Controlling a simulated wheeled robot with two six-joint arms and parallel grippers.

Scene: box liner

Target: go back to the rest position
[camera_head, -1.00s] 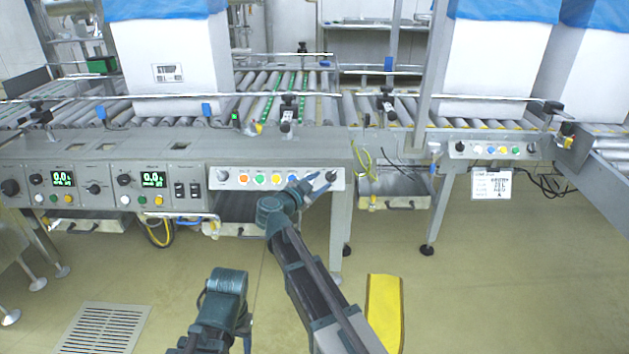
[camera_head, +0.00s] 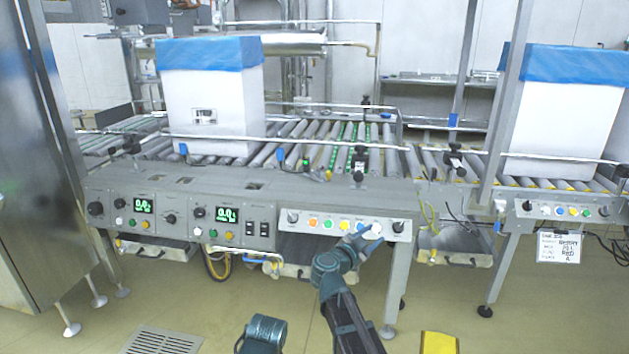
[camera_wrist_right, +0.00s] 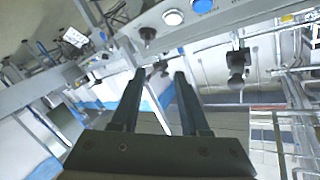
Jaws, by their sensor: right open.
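My right gripper (camera_head: 366,238) is at the front of the button panel (camera_head: 322,222), over its right-hand buttons. In the right wrist view the right gripper (camera_wrist_right: 158,85) has its two dark fingers apart, with nothing between them. A white button (camera_wrist_right: 173,18) and a blue button (camera_wrist_right: 202,5) show beyond the fingers there. I cannot tell whether a finger touches the panel in the head view. Part of my left arm (camera_head: 262,335) shows at the bottom edge; its gripper is out of view.
A roller conveyor (camera_head: 300,150) carries a white box with a blue liner (camera_head: 225,100). Another lined box (camera_head: 562,125) stands at the right. A metal cabinet (camera_head: 45,160) is at the left. A yellow object (camera_head: 438,343) is at the bottom edge. Floor is open in front.

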